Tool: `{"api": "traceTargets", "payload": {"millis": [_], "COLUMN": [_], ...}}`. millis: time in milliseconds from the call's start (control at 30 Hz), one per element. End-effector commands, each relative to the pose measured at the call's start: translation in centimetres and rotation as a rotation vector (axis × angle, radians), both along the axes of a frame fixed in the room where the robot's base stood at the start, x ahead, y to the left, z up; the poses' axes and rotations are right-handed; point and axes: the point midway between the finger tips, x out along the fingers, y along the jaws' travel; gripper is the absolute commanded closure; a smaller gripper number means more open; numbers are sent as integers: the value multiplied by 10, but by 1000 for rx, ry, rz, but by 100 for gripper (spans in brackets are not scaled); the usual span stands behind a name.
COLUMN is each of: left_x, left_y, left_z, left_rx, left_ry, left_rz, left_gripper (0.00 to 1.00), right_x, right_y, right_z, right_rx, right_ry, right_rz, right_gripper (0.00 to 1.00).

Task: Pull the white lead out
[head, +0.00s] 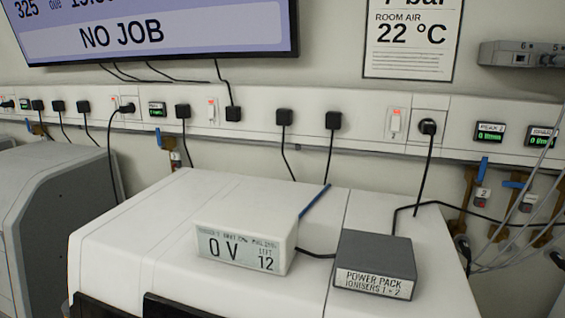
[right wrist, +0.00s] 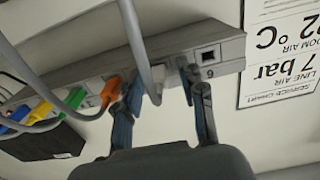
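In the right wrist view a pale grey port strip (right wrist: 228,45) runs across at a slant, seen upside down. A white plug (right wrist: 159,74) sits in it, beside an empty port labelled 6, and a pale lead (right wrist: 139,40) passes in front of it. My right gripper (right wrist: 157,88) is open, one finger on each side of the white plug and lead; I cannot tell if either finger touches. In the head view the strip's end (head: 520,55) shows at the upper right, marked 6 and 5. No gripper shows in the head view.
Orange (right wrist: 110,92), green (right wrist: 74,98), yellow (right wrist: 45,110) and blue (right wrist: 17,115) plugs line the strip, the orange one close to a finger. In the head view a power pack (head: 375,264) and a display box (head: 245,247) stand on a white cabinet (head: 150,225).

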Motion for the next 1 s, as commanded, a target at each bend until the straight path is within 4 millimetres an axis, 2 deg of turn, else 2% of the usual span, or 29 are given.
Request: {"api": "traceTargets", "payload": {"millis": [733,767,933,1000], "left_x": [-4,-4,-4,-5], "left_y": [3,3,3,3], "left_z": [2,2,1,1], "left_rx": [3,3,3,3], "left_ry": [6,6,7,7], "left_rz": [2,2,2,2], "left_gripper": [60,60,60,60], "right_x": [0,0,0,0], "right_y": [0,0,0,0], "right_z": [0,0,0,0], "right_rx": [0,0,0,0], "right_ry": [-1,0,0,0], "right_rz": [0,0,0,0], "right_gripper": [60,62,97,100]}}
